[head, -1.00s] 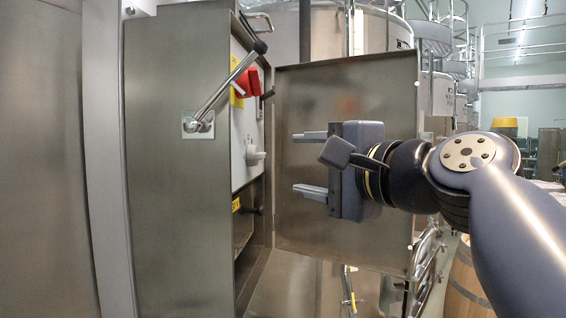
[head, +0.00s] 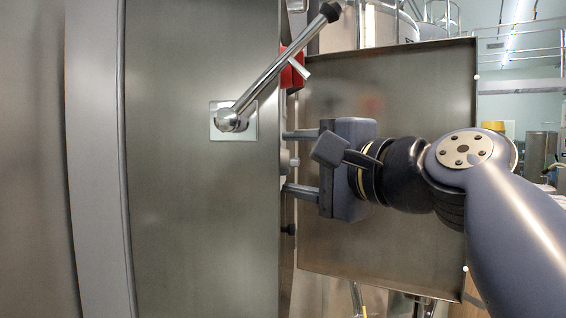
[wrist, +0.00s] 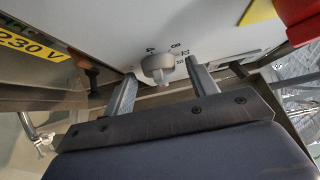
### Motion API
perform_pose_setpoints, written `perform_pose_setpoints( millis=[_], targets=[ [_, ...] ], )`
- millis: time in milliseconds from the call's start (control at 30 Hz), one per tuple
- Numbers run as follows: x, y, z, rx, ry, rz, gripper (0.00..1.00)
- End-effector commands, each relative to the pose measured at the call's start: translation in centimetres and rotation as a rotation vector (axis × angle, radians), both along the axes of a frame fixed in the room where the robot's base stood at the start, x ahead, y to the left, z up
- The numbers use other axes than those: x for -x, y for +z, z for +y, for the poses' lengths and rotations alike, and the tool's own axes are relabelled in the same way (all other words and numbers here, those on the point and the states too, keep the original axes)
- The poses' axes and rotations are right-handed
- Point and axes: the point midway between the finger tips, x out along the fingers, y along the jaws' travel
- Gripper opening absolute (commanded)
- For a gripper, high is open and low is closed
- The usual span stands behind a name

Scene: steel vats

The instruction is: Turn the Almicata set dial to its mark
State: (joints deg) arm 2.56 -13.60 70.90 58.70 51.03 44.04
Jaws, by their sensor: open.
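The set dial (wrist: 158,68) is a light grey knob on a white panel (wrist: 120,30), in the upper middle of the wrist view, with small dark markings around it. In the head view only a bit of a pale knob (head: 285,162) shows between my fingers, partly hidden by the cabinet edge. My gripper (head: 302,163) is open, its two fingers pointing left at the panel. In the wrist view the fingertips of my gripper (wrist: 158,88) lie on either side of the dial, apart from it.
A red part (head: 292,68) and a yellow label (wrist: 258,12) sit near the dial. A "230 V" label (wrist: 28,42) is at left in the wrist view. A chrome lever (head: 275,70) stands out from the cabinet side (head: 200,230). The open steel door (head: 420,100) is behind my gripper.

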Motion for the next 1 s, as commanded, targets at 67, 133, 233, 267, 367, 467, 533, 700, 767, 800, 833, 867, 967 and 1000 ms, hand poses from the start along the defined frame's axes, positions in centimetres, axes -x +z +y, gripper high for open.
perform_pose_setpoints(
  millis=[67,133,233,267,367,467,533,700,767,800,833,867,967,1000],
  targets=[
    [0.03,0.02,-0.01,0.0,0.0,0.0,0.55],
    [0.02,0.01,0.0,0.0,0.0,0.0,0.55],
    [0.02,0.01,-0.01,0.0,0.0,0.0,0.54],
    [0.02,0.01,-0.01,0.0,0.0,0.0,0.51],
    [0.01,0.01,-0.01,0.0,0.0,0.0,0.43],
    [0.0,0.01,-0.01,0.0,0.0,0.0,0.35],
    [0.0,0.0,-0.01,0.0,0.0,0.0,0.29],
    [-0.01,-0.01,-0.01,0.0,0.0,0.0,0.15],
    [-0.01,-0.01,-0.01,0.0,0.0,0.0,0.11],
    [-0.01,-0.02,-0.02,0.0,0.0,0.0,0.11],
    [-0.01,-0.04,-0.02,0.001,-0.001,-0.001,0.11],
    [-0.01,-0.06,-0.02,0.001,-0.001,-0.002,0.11],
    [-0.01,-0.2,-0.02,0.001,-0.001,-0.011,0.11],
    [-0.02,-0.28,-0.02,0.003,-0.001,-0.018,0.11]
  ],
)
